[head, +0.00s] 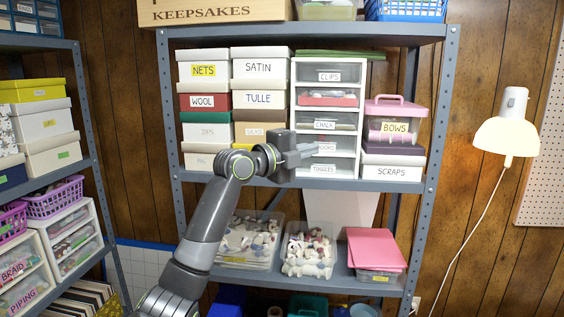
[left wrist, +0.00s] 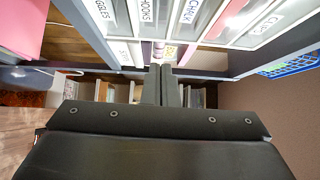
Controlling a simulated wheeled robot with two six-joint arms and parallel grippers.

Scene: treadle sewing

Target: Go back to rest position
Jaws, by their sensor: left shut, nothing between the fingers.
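My left arm reaches up from the bottom of the head view. Its gripper (head: 312,150) is in front of the drawer unit (head: 330,76) on the middle shelf, level with the lower drawers. In the left wrist view the two fingers (left wrist: 160,84) are together with nothing between them. The gripper partly covers the labels of the lower drawers in the head view; CLIPS, CHALK and TOGGLES can be read. My right gripper is in neither view.
The metal shelf (head: 300,185) holds labelled boxes left of the drawers and a BOWS container (head: 395,120) to the right. Below are clear bins (head: 308,250) and a pink folder (head: 376,248). A lamp (head: 508,135) hangs at the right. Another shelf stands at the left.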

